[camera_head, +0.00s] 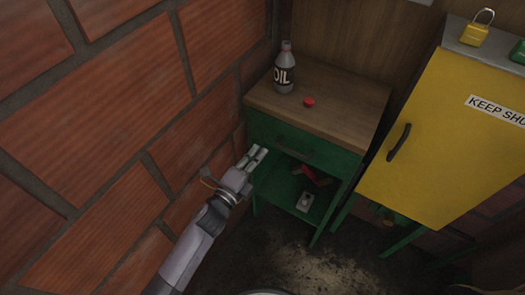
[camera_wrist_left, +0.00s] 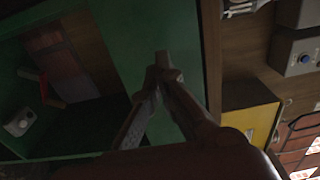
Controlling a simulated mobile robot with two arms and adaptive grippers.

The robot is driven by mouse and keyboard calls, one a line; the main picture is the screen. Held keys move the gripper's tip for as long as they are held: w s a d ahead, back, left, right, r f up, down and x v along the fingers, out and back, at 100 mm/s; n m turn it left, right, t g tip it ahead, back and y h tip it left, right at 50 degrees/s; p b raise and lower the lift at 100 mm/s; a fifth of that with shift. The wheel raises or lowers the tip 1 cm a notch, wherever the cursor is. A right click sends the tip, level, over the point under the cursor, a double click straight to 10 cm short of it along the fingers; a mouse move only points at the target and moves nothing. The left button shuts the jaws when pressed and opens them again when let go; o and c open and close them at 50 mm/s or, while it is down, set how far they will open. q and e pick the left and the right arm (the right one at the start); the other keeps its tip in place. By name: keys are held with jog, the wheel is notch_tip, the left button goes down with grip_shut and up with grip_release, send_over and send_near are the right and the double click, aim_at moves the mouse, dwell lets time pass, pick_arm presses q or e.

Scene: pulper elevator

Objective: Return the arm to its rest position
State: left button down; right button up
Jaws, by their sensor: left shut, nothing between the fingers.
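My left arm (camera_head: 195,240) comes in from the lower left of the head view. Its gripper (camera_head: 254,157) is in front of the green drawer front of the small cabinet, near the cabinet's left side. In the left wrist view the fingertips (camera_wrist_left: 162,70) meet, with nothing between them. Behind them is the green cabinet front (camera_wrist_left: 135,35). I cannot tell whether they touch it. My right gripper is in neither view.
The wooden cabinet top (camera_head: 340,105) holds an oil bottle (camera_head: 284,75) and a red cap (camera_head: 308,102). A red object (camera_head: 318,176) and a small grey box (camera_head: 305,201) lie on the open shelf. A yellow cabinet (camera_head: 440,135) stands right; a brick wall (camera_head: 110,130) rises left.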

pick_arm(q)
jog(key=v, duration=0.7)
jog(key=s+a+f+n+g+y, duration=0.2)
jog(key=s+a+f+n+y, duration=0.15)
jog(key=f, duration=0.75)
jog(key=s+a+f+n+g+y, duration=0.25)
jog(key=a+f+n, duration=0.25)
jog(key=f, duration=0.5)
jog(key=s+a+f+n+g+y, duration=0.2)
jog(key=s+a+f+n, duration=0.25)
jog(key=f, duration=0.65)
jog(key=s+a+f+n+g, duration=0.2)
jog(key=s+f+n, duration=0.1)
jog(key=s, duration=0.6)
jog(key=s+a+f+n+g+y, duration=0.1)
jog(key=s+a+f+n+g, duration=0.2)
jog(key=s+f, duration=0.3)
jog(key=s+a+f+n+g+y, duration=0.1)
jog(key=s+f, duration=0.4)
jog(key=s, duration=0.6)
jog(key=shift+s+a+f+n+g+b, duration=0.2)
jog(key=shift+s+a+n+g+b, duration=0.15)
jog(key=shift+a+n+g, duration=0.65)
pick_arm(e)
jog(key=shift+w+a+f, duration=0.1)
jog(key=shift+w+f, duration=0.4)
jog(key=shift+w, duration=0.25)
